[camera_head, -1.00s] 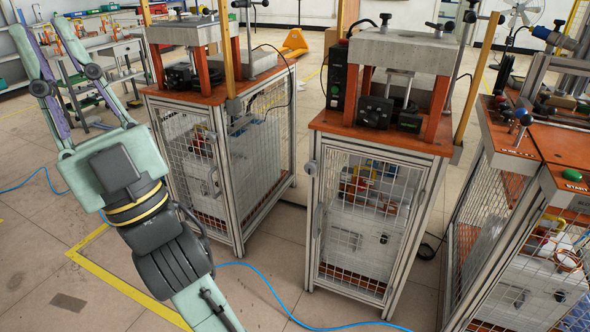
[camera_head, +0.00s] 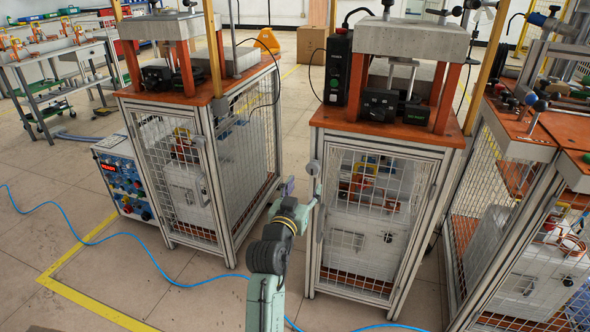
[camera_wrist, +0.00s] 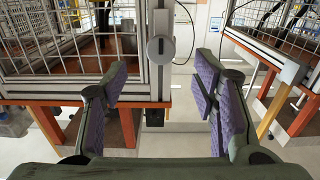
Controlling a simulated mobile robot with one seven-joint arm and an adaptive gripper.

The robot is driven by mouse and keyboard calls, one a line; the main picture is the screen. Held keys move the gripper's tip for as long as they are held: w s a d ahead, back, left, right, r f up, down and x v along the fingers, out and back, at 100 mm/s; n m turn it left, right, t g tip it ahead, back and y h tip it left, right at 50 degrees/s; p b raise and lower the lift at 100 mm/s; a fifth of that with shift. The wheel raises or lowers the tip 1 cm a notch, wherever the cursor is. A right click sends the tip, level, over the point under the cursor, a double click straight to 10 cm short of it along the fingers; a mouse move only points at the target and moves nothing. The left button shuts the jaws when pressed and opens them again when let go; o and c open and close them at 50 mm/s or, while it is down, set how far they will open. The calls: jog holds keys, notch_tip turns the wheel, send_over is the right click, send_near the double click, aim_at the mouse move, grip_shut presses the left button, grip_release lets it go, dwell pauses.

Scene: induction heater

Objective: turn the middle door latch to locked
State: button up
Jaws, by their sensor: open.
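The middle cabinet's mesh door (camera_head: 365,225) is closed. Its grey latch (camera_head: 314,168) sits on the upper left door post, with a round head. My gripper (camera_head: 303,190) is raised just left of and below the latch in the head view. In the wrist view, the latch (camera_wrist: 160,50) shows a round face with a dark slot and a grey bar running up from it in the picture. My gripper (camera_wrist: 160,80) is open, its purple-padded fingers either side of the latch's line. The latch appears ahead between them; I see no contact.
The left cabinet (camera_head: 200,150) and right cabinet (camera_head: 510,210) flank the middle one, with a floor gap on the left side. A blue-panelled box (camera_head: 125,180) stands beside the left cabinet. A blue hose (camera_head: 120,232) crosses the floor.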

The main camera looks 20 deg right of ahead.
aim_at(312, 170)
jog(key=p+x, duration=0.1)
jog(key=x, duration=0.8)
jog(key=shift+w+d+r+p, duration=0.1)
jog(key=shift+w+d+p, duration=0.1)
jog(key=shift+w+p, duration=0.1)
jog(key=shift+c, duration=0.6)
jog(key=c, duration=1)
jog(key=shift+c, duration=0.2)
